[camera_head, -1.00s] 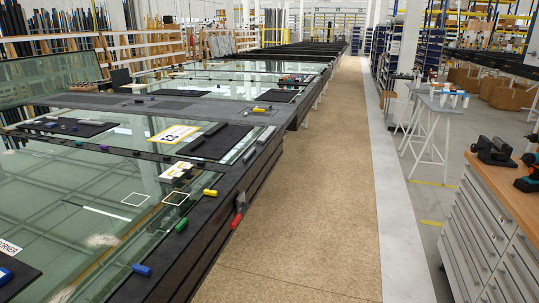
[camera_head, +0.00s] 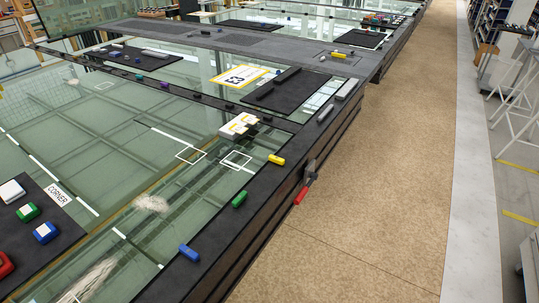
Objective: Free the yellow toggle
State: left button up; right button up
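A small yellow toggle (camera_head: 276,159) lies on the dark rail along the right edge of the near glazed frame. A green toggle (camera_head: 239,200) and a blue toggle (camera_head: 189,253) sit on the same rail, nearer to me. Another yellow piece (camera_head: 338,55) lies on a dark crossbar farther back. What holds the near yellow toggle is too small to tell. A clamp with a red handle (camera_head: 304,190) is at the outer side of the rail, just right of that toggle. Neither of my grippers is in view.
A dark mat (camera_head: 63,228) at the left carries white, green, blue and red blocks and a "CORNER" label (camera_head: 58,194). White blocks (camera_head: 239,124) and an "E3" card (camera_head: 238,77) lie farther back. The tan aisle floor (camera_head: 365,200) at the right is clear.

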aim_at(275, 159)
jog(key=i+l+z, duration=0.15)
jog(key=i+l, duration=0.25)
jog(key=l, duration=0.2)
jog(key=i+l+z, duration=0.1)
jog(key=i+l, duration=0.35)
jog(key=l, duration=0.05)
